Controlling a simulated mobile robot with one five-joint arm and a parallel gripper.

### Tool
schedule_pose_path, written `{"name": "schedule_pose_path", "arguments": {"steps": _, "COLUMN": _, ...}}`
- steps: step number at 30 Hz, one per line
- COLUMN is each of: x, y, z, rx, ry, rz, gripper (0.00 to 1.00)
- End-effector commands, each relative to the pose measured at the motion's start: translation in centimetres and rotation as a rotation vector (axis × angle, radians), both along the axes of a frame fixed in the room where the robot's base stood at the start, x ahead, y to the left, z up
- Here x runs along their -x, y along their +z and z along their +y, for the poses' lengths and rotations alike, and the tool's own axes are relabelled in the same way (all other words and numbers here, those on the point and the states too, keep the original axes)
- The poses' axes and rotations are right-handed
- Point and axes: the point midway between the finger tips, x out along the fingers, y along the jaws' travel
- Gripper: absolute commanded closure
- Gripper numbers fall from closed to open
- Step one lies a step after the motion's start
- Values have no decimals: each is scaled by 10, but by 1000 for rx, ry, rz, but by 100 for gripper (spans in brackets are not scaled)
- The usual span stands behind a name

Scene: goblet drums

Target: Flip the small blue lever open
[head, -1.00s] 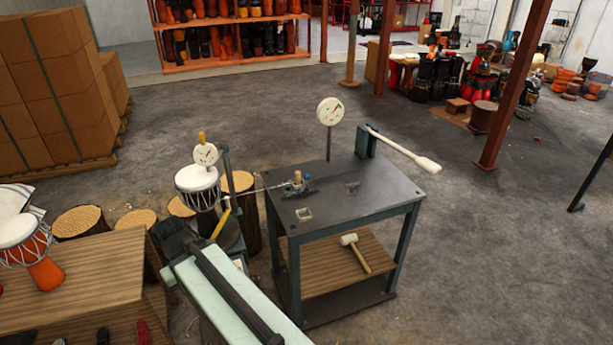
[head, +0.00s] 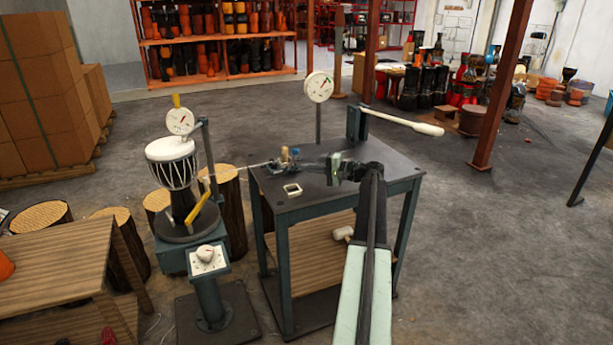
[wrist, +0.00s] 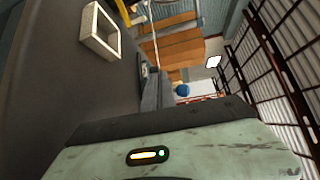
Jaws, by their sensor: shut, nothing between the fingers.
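The small blue lever (head: 296,152) is part of a little metal fitting on the dark top of the steel table (head: 320,197). In the wrist view a round blue knob (wrist: 182,90) shows just past the dark fingers. My gripper (head: 308,166) reaches over the table from the right. It is shut and empty, low over the top and close to the right of the fitting. I cannot tell whether the fingers touch the lever. The arm and gripper hide part of the table's right side.
A pale square frame (head: 292,190) lies on the table, also in the wrist view (wrist: 100,32). A round gauge (head: 319,87) and a long white-handled lever (head: 415,125) stand behind. A drum (head: 172,165) on a stand is at left. A mallet (head: 343,233) lies below.

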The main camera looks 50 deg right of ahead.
Motion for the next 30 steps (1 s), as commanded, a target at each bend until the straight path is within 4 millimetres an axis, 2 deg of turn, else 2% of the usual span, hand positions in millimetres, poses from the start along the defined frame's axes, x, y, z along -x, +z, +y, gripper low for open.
{"name": "schedule_pose_path", "arguments": {"steps": 1, "x": 20, "y": -9, "z": -44, "rx": -29, "ry": -55, "rz": -47, "gripper": 100}}
{"name": "schedule_pose_path", "arguments": {"steps": 3, "x": 43, "y": -2, "z": -78, "rx": -58, "ry": -104, "rz": -97, "gripper": 100}}
{"name": "schedule_pose_path", "arguments": {"steps": 7, "x": 65, "y": 7, "z": -107, "rx": -84, "ry": -144, "rz": -143, "gripper": 100}}
{"name": "schedule_pose_path", "arguments": {"steps": 11, "x": 69, "y": 10, "z": -111, "rx": -89, "ry": -152, "rz": -154, "gripper": 100}}
{"name": "schedule_pose_path", "arguments": {"steps": 20, "x": 63, "y": 11, "z": -108, "rx": -88, "ry": -149, "rz": -151, "gripper": 100}}
{"name": "schedule_pose_path", "arguments": {"steps": 23, "x": 50, "y": 12, "z": -105, "rx": -87, "ry": -149, "rz": -150, "gripper": 100}}
{"name": "schedule_pose_path", "arguments": {"steps": 30, "x": 0, "y": 15, "z": -92, "rx": -88, "ry": -147, "rz": -150, "gripper": 100}}
